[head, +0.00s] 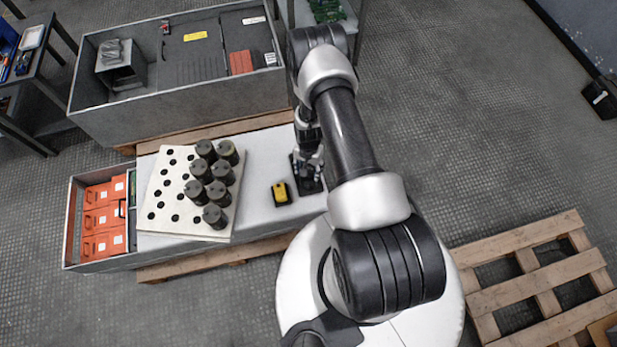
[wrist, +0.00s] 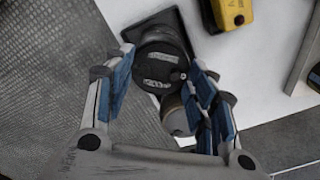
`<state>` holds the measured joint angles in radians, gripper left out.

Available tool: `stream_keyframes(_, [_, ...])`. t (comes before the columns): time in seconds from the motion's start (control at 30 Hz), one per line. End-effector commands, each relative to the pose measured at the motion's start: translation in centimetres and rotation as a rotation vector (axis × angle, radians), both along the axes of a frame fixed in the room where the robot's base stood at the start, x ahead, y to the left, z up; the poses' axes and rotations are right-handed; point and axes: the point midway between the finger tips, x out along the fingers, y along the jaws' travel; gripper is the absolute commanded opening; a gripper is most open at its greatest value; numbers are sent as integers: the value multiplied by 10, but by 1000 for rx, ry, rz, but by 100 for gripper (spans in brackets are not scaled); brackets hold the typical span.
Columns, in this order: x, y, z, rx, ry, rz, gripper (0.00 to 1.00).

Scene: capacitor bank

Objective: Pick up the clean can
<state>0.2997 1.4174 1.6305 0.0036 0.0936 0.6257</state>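A dark round can top (wrist: 160,68) with markings shows between my gripper's blue-padded fingers in the wrist view. A black square plate (wrist: 120,85) lies beyond it. A tan-grey cylindrical part (wrist: 174,114) shows just below the top, partly behind the right fingers. My gripper (wrist: 162,75) has its fingers on both sides of the can, very close to it; I cannot tell whether they touch. In the head view, my gripper (head: 308,164) is low over the black plate (head: 312,186) on the white table and hides most of the can. I cannot tell whether this can is clean.
A yellow-and-black device (head: 281,193) lies left of the plate. A white perforated board (head: 164,208) holds several dark cans (head: 218,193) and a greener one (head: 228,152). A grey open cabinet (head: 180,115), an orange-filled box (head: 67,232) and wooden pallets (head: 535,275) stand around.

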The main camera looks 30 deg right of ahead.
Motion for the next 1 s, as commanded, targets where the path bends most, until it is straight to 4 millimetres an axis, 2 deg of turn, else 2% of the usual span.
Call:
stream_keyframes(0.07, [0, 0, 0, 0, 0, 0, 43])
stream_keyframes(0.7, [0, 0, 0, 0, 1, 0, 0])
stream_keyframes(1.0, [-1, 0, -1, 0, 1, 0, 0])
